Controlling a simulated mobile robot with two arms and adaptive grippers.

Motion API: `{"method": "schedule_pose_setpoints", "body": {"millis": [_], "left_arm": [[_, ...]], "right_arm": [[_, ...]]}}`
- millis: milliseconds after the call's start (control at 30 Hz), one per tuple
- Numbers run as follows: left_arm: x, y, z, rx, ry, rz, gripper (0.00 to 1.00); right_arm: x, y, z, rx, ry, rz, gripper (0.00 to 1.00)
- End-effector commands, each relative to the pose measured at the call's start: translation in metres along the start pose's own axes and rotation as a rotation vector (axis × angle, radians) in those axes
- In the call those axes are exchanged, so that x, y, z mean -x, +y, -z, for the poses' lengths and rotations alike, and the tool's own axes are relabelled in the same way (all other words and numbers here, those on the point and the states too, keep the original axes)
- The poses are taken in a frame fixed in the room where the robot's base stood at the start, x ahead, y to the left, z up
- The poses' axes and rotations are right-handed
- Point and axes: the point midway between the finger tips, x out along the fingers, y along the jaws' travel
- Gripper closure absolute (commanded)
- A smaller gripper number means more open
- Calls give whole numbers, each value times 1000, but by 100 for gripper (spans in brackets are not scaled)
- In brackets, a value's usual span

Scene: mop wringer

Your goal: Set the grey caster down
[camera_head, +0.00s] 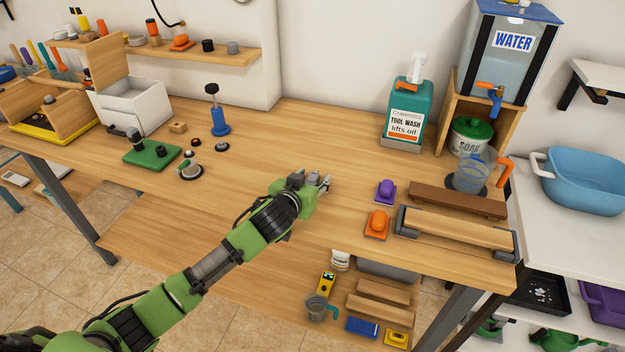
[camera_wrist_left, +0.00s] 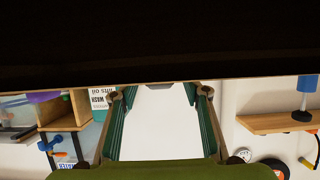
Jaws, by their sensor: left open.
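My left gripper (camera_head: 323,184) is over the middle of the bench, well to the right of that piece. My right gripper is not in view.
A green block with dark parts (camera_head: 151,153) and a blue post with a black knob (camera_head: 220,120) are at left. Orange (camera_head: 377,224) and purple (camera_head: 386,190) pieces, a soap bottle (camera_head: 407,115) and a water tank (camera_head: 510,60) are at right. The bench's back middle is clear.

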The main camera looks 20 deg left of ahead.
Motion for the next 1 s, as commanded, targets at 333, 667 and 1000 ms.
{"method": "schedule_pose_setpoints", "body": {"millis": [333, 667, 1000], "left_arm": [[-3, 0, 0, 0, 0, 0, 76], [-2, 0, 0, 0, 0, 0, 100], [4, 0, 18, 2, 5, -2, 100]], "right_arm": [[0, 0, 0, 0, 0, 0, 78], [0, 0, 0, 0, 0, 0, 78], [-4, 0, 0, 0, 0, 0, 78]]}}
